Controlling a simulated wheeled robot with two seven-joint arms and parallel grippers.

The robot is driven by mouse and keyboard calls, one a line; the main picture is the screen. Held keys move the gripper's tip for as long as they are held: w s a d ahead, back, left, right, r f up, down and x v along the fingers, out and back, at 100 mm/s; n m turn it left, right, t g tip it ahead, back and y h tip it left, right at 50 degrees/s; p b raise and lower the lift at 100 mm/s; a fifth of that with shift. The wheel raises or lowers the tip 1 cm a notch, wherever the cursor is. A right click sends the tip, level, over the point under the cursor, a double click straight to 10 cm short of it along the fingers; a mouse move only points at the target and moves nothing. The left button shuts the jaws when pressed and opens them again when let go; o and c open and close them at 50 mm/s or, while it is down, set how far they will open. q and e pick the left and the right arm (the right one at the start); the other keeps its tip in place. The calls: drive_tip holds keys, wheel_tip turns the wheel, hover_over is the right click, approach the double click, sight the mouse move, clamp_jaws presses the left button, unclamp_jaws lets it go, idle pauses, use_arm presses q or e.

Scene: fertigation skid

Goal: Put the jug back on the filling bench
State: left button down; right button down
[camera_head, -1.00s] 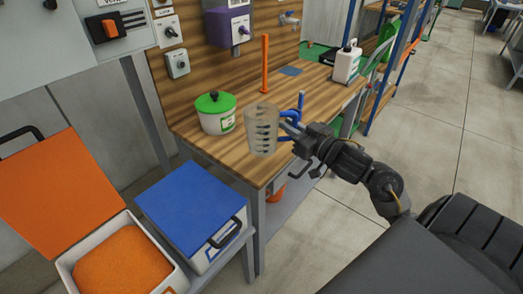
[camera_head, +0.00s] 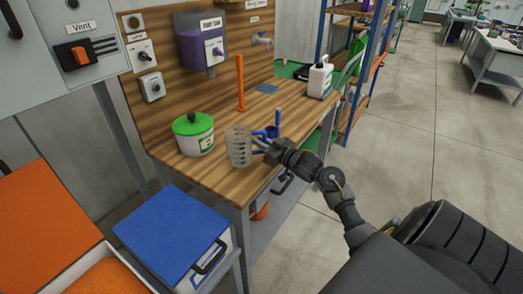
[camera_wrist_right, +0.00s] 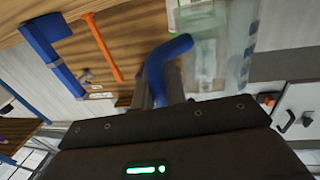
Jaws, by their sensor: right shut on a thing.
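The clear measuring jug (camera_head: 238,148) with dark graduation marks and a blue handle is upright over the near part of the wooden filling bench (camera_head: 225,185). My right gripper (camera_head: 262,147) is shut on its blue handle, coming in from the right. In the right wrist view the blue handle (camera_wrist_right: 168,62) sits between the fingers and the clear jug body (camera_wrist_right: 215,50) is beyond it. Whether the jug's base touches the bench top I cannot tell. My left gripper is not in view.
A white tub with green lid (camera_head: 193,134) stands just left of the jug. A blue upright fixture (camera_head: 276,124) and an orange post (camera_head: 240,83) stand behind. A white bottle (camera_head: 320,77) is at the far end. A blue-lidded box (camera_head: 172,234) is front left.

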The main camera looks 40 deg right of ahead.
drive_tip(key=shift+w+d+f+p, duration=0.1)
drive_tip(key=shift+f+p, duration=0.05)
drive_tip(key=shift+f, duration=0.75)
drive_tip(key=shift+w+f+p, duration=0.1)
drive_tip(key=shift+f+p, duration=0.05)
drive_tip(key=shift+f, duration=0.75)
drive_tip(key=shift+f, duration=0.15)
drive_tip(key=c, duration=1.4)
unclamp_jaws()
drive_tip(key=shift+c, duration=0.2)
drive_tip(key=shift+r, duration=0.2)
drive_tip(key=s+d+b, duration=0.1)
drive_tip(key=s, duration=1.1)
drive_tip(key=shift+d, duration=0.25)
drive_tip(key=shift+f, duration=0.1)
